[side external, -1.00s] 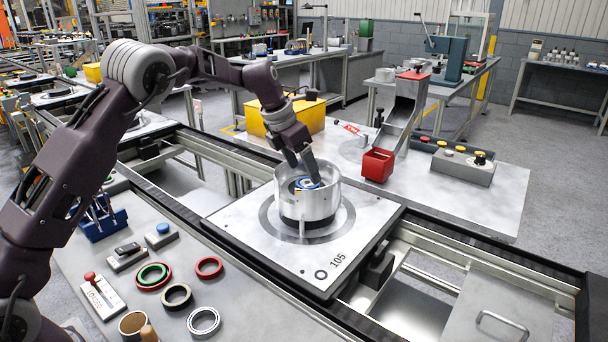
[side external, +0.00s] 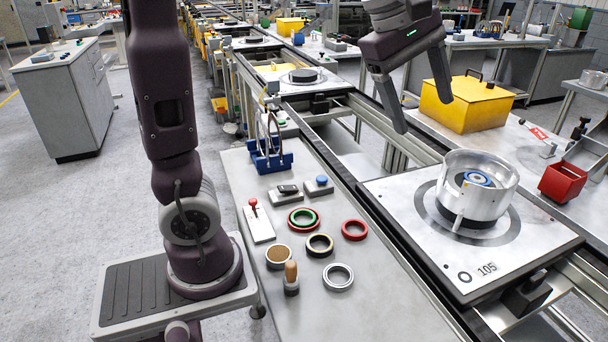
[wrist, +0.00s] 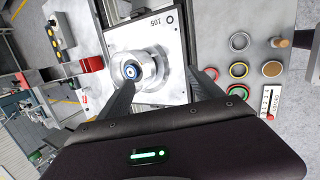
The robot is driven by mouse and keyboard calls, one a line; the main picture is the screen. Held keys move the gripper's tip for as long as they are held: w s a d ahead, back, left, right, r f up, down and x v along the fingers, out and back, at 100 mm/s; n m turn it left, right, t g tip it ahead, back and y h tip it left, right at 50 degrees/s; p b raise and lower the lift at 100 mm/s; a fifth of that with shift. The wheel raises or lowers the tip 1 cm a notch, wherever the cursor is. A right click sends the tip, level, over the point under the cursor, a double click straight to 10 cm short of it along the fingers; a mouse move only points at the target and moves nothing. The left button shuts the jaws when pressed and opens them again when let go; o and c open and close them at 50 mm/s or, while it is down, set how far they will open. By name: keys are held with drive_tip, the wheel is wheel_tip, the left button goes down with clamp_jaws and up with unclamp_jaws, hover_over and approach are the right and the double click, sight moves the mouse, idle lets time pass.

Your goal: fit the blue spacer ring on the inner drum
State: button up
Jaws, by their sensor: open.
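The blue spacer ring (side external: 478,179) lies inside the silver round housing (side external: 466,205), around the centre of the inner drum. I cannot tell whether it is fully seated. The housing stands upright on the square pallet plate (side external: 405,197) marked 105. The inner drum is mostly hidden by the housing wall. My gripper (side external: 422,116) is open and empty, raised above and to the left of the housing in the side view, clear of it.
The bench at the front holds red, green, black and grey rings (side external: 320,245), a blue rack (side external: 270,158) and small tools. A yellow box (side external: 466,106) and a red bin (side external: 563,182) stand behind the pallet. The space around my gripper is clear.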

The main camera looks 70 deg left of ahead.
drive_tip(key=s+d+f+m, duration=0.1)
drive_tip(key=s+f+m, duration=0.3)
drive_tip(key=s+m, duration=0.5)
drive_tip(key=s+d+f+m+y, duration=0.1)
drive_tip(key=s+f+m, duration=0.3)
drive_tip(key=s+m, duration=0.5)
drive_tip(key=s, duration=0.3)
drive_tip(key=shift+s+d+t+y, duration=0.15)
drive_tip(key=shift+s+t+y, duration=0.15)
drive_tip(key=shift+t, duration=0.1)
